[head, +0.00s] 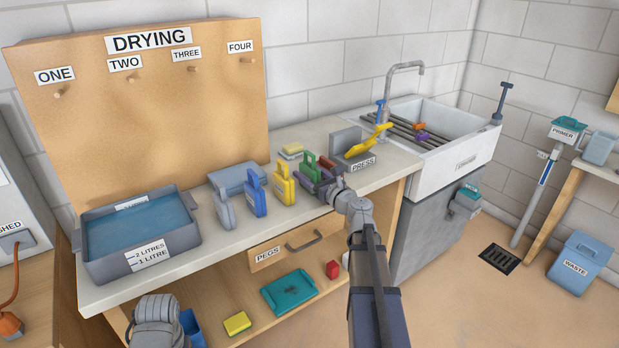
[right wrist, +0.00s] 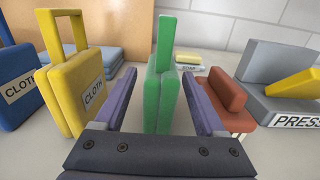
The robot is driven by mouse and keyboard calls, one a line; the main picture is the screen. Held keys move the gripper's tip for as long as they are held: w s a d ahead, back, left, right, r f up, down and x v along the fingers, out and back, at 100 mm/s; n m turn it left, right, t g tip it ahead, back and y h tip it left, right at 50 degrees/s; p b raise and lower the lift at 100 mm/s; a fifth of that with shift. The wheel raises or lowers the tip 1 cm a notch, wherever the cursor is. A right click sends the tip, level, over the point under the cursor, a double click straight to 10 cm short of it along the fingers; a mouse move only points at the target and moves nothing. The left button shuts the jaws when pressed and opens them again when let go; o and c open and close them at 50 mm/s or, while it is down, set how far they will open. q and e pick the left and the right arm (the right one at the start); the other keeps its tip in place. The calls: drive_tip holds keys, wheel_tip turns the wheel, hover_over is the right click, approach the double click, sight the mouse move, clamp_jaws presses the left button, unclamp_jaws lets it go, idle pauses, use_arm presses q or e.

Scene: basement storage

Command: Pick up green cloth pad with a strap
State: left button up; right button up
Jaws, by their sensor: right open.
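The green cloth pad (head: 308,165) stands upright on the counter, with its strap forming a loop at the top. In the right wrist view the green pad (right wrist: 160,98) is between the two purple fingers of my right gripper (right wrist: 161,88). The fingers are open, with a visible gap on each side of the pad. In the head view my right gripper (head: 316,184) reaches in from the front and partly covers the pad's lower part.
A yellow pad (right wrist: 68,85) labelled CLOTH stands close left of the green one, with a blue pad (head: 255,195) beyond. A reddish-brown block (right wrist: 224,98) and the grey press (right wrist: 275,85) are close on the right. A water tray (head: 105,268) sits far left.

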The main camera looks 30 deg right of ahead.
clamp_jaws()
idle(0.6)
